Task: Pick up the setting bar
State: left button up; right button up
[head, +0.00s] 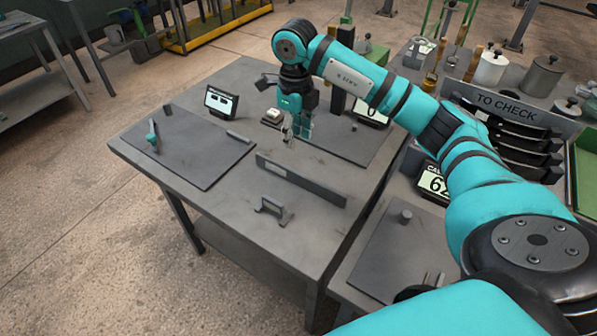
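A much shorter grey bar (238,137) lies at the right edge of the left plate. My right gripper (291,138) points down over the table, in the picture above and behind the long bar and apart from it. I see nothing held in it, but its finger gap is too small to judge. My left gripper is not in view.
A grey bracket with a handle (271,211) stands in front of the long bar. A dark plate (180,145) with a teal-handled tool and a small display (221,102) are at left. A "TO CHECK" rack (515,120) with dark bars stands right. The table's front left is clear.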

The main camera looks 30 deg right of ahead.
aim_at(299, 175)
jog(key=f, duration=0.3)
jog(key=shift+s+f+p, duration=0.3)
jog(key=shift+f+p, duration=0.1)
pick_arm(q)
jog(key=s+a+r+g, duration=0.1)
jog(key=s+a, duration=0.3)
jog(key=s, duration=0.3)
pick_arm(e)
notch_tip(299, 175, down, 2)
jog(key=shift+w+f, duration=0.1)
jog(key=shift+w, duration=0.05)
notch_tip(299, 175, down, 3)
jog(key=shift+p, duration=0.6)
jog(key=shift+s+d+f+p, duration=0.1)
jog(key=shift+s+f+p, duration=0.1)
jog(key=shift+f+p, duration=0.8)
notch_tip(299, 175, down, 3)
jog(key=shift+r, duration=0.1)
jog(key=c, duration=0.6)
grip_shut()
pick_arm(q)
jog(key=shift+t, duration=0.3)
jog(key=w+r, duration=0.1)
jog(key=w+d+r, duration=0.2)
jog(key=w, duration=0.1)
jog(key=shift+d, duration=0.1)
